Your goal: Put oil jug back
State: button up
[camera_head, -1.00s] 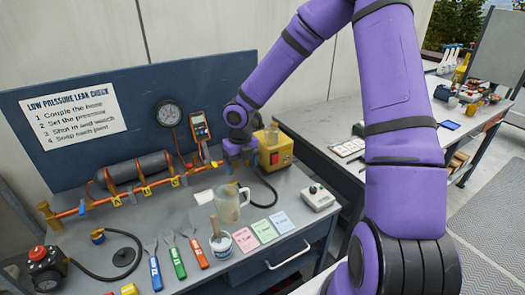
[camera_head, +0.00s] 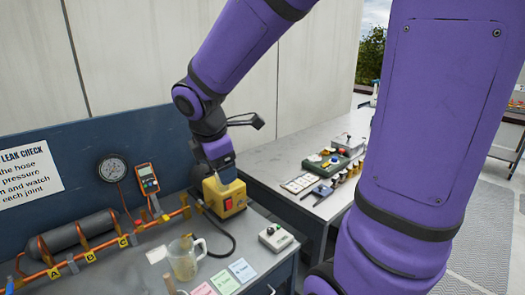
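A clear jug with a handle (camera_head: 184,260), the likely oil jug, stands upright on the grey bench top in front of the copper pipe rig. It looks tinted beige inside. My gripper (camera_head: 224,174) is up and to the right of it, pointing down just above a yellow box with a red switch (camera_head: 228,196). The gripper is apart from the jug. Its fingertips are small and partly hidden, so I cannot tell whether they are open, or whether they touch the box.
A gauge (camera_head: 112,168) and an orange meter (camera_head: 148,178) are at the blue back panel. Coloured cards (camera_head: 224,281) and a small grey device (camera_head: 275,237) lie near the bench front. A second table (camera_head: 265,160) to the right holds a green-based device (camera_head: 328,160) and small items.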

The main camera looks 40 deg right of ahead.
jog(key=s+r+m+t+y, duration=0.1)
jog(key=s+r+m, duration=0.3)
jog(key=s+m, duration=0.3)
jog(key=s+a+r+m+t+y, duration=0.1)
jog(key=s+r+m, duration=0.3)
jog(key=s+m, duration=0.4)
jog(key=shift+s+r+t+y, duration=0.25)
jog(key=shift+r+t+y, duration=0.1)
jog(key=shift+t+y, duration=0.25)
